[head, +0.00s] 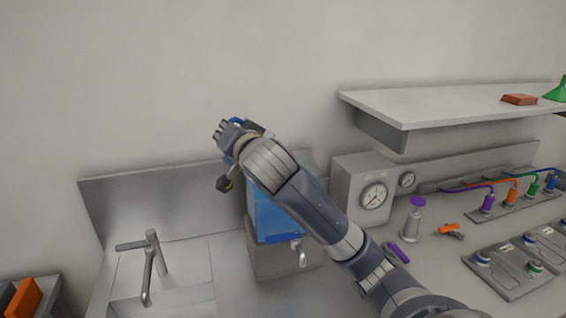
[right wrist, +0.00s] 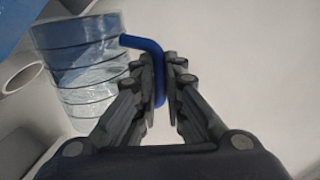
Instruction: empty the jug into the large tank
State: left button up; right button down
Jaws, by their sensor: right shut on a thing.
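The large blue tank (head: 277,218) stands on a grey block by the back wall, with a metal tap low on its front. My right arm crosses in front of it. My right gripper (head: 226,170) is above and left of the tank, seen mostly from behind. In the right wrist view its fingers are shut on the blue handle (right wrist: 158,82) of the jug. The jug (right wrist: 85,68) is clear, bluish and ribbed, and lies left of the fingers there. In the head view the jug is mostly hidden behind my gripper. My left gripper is out of view.
A sink with a faucet (head: 151,262) is at left. A gauge box (head: 352,190) stands right of the tank, below a wall shelf (head: 440,103). A purple-topped bottle (head: 413,218) and wired battery holders occupy the right counter. A grey round opening (right wrist: 22,76) shows beside the jug.

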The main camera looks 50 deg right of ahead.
jog(key=shift+s+d+r+m, duration=0.25)
jog(key=shift+d+r+m, duration=0.1)
jog(key=shift+d+m, duration=0.2)
jog(key=shift+w+d+m, duration=0.1)
jog(key=shift+d+m, duration=0.2)
jog(key=shift+m, duration=0.05)
jog(key=shift+r+b, duration=0.1)
jog(key=shift+b, duration=0.2)
jog(key=shift+s+m+y, duration=0.2)
jog(key=shift+m+y, duration=0.1)
jog(key=shift+m, duration=0.1)
jog(key=shift+d, duration=0.15)
jog(key=shift+w+d, duration=0.2)
jog(key=shift+s+a+r, duration=0.15)
jog(key=shift+s+a, duration=0.05)
jog(key=shift+s, duration=0.1)
jog(key=shift+w+d, duration=0.1)
